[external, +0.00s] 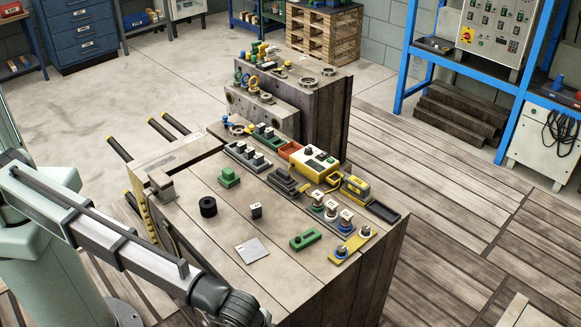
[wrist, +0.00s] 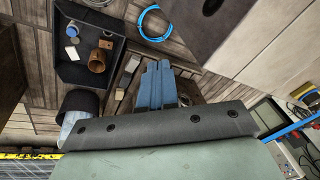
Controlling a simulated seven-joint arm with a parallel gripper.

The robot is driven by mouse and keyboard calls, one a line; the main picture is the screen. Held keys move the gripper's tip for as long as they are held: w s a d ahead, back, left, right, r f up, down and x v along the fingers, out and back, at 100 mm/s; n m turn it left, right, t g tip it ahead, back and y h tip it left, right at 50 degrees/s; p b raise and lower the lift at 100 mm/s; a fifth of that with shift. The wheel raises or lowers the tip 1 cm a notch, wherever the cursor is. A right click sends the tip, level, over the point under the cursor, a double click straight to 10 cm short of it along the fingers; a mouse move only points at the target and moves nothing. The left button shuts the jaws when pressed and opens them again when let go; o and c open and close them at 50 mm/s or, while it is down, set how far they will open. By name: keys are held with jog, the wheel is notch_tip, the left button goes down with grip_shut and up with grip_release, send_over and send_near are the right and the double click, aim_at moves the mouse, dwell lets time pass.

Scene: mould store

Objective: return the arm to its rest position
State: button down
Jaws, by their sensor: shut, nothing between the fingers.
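My arm reaches in from the left in the external view, along the near-left side of the big block-like table (external: 285,265). Its dark wrist end sits at the bottom edge, and my gripper is cut off there. In the wrist view, my gripper (wrist: 158,66) shows as two blue-grey fingers side by side, shut with nothing between them. They point away from a dark bolted bar on my pale green hand. No held object shows.
The wrist view shows a black tray (wrist: 82,72) and blue cable (wrist: 143,27).

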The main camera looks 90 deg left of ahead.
jog(key=s+a+f+g, duration=0.2)
jog(key=s+a+f, duration=0.7)
jog(key=s+f, duration=0.3)
jog(key=s+a+f+g, duration=0.2)
jog(key=s+a+f, duration=0.7)
jog(key=s+f, duration=0.35)
jog(key=s+a+f+g, duration=0.1)
jog(key=s+a+f, duration=0.1)
jog(key=s, duration=0.9)
jog(key=s+a+f+n+g+h, duration=0.1)
jog(key=s+a, duration=0.4)
jog(key=s, duration=0.6)
jog(key=s+a+f+g, duration=0.3)
jog(key=s+a+f, duration=0.1)
jog(key=s, duration=0.7)
jog(key=shift+a+f+h, duration=0.25)
jog(key=shift+h, duration=0.15)
